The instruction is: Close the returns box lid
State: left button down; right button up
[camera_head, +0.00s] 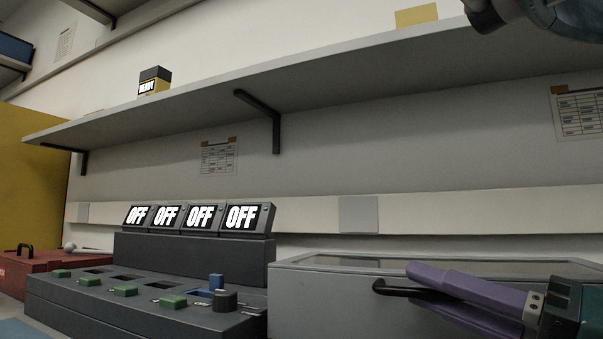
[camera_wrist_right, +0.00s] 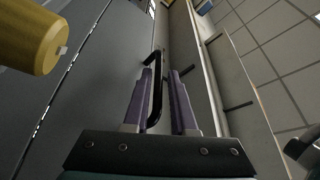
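A grey box (camera_head: 320,302) at the lower right, apparently the returns box, has a dark pane in its top and a black bar handle (camera_head: 400,289). Whether its lid is fully down cannot be told. My right gripper (camera_head: 425,284) reaches in from the right with purple fingers at the handle. In the right wrist view the fingers (camera_wrist_right: 161,75) are apart, with the black handle (camera_wrist_right: 157,90) between them. A gap shows beside the right-hand finger, so no firm grip shows. My left gripper is not in view.
A dark console (camera_head: 145,312) with green buttons and several OFF displays (camera_head: 200,217) stands left of the box. A red box (camera_head: 40,264) sits further left. A shelf (camera_head: 330,75) runs above. A yellow cylinder (camera_wrist_right: 35,38) shows in the wrist view.

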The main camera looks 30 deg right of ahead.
jog(key=o, duration=0.5)
notch_tip(320, 180, up, 14)
jog(key=p, duration=0.7)
jog(key=shift+w+r, duration=0.2)
jog(key=shift+w, duration=0.2)
notch_tip(320, 180, up, 3)
jog(key=shift+s+a+r+p, duration=0.1)
jog(key=shift+a+r+p, duration=0.1)
jog(key=shift+p, duration=0.85)
jog(key=shift+s+d+r+p, duration=0.15)
jog(key=shift+s+r+p, duration=0.15)
jog(key=shift+r, duration=0.35)
jog(key=c, duration=0.5)
jog(key=shift+r, duration=0.3)
jog(key=shift+c, duration=0.2)
